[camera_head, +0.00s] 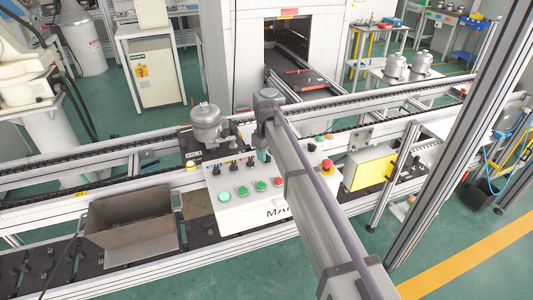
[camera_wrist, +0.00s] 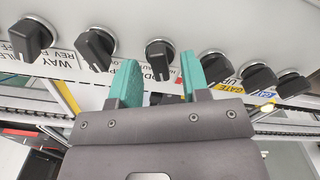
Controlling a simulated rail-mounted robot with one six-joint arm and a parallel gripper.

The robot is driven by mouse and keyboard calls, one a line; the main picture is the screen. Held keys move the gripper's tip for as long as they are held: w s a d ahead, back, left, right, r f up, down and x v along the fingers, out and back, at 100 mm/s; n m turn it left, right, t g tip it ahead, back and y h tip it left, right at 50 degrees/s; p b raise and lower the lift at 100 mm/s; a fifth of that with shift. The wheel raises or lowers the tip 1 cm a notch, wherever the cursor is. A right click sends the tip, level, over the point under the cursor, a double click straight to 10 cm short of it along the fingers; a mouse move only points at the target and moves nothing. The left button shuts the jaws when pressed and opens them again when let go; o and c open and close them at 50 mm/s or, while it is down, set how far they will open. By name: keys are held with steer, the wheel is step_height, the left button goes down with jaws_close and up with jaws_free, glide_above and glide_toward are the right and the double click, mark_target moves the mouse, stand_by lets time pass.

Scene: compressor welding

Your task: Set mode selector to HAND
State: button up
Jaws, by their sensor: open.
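The control panel (camera_head: 240,205) is a white sloped box with a row of black selector knobs, green buttons and a red emergency stop. In the wrist view, a row of several black knobs crosses the light panel face. The middle knob (camera_wrist: 159,52) shows in the gap between the green fingertips of my gripper (camera_wrist: 160,66). My gripper is open and holds nothing. I cannot tell whether the fingers touch that knob. Lettering below it, ending in "ND", is partly hidden by the fingers. In the head view my arm hides part of the panel and most of the gripper.
Other knobs stand close on both sides: one at left (camera_wrist: 97,48) and one at right (camera_wrist: 215,63). An emergency stop (camera_head: 327,167) sits at the panel's right. A metal bin (camera_head: 133,222) is left of the panel, and a grey compressor (camera_head: 207,125) stands behind it.

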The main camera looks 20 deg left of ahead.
step_height(320, 180, up, 10)
steer(key=p, duration=0.9)
steer(key=shift+r, duration=0.15)
steer(key=s+d+f+m+b, duration=0.1)
steer(key=s+d+m, duration=0.3)
steer(key=s+d, duration=0.5)
steer(key=s+d+f+m+b, duration=0.2)
steer(key=s+d, duration=0.7)
steer(key=d, duration=1.1)
steer(key=s+d+f+m+b, duration=0.1)
steer(key=s+d+m, duration=0.5)
steer(key=d, duration=0.9)
steer(key=shift+s+d+f+m, duration=0.3)
steer(key=shift+s+f, duration=0.2)
steer(key=shift+s, duration=0.9)
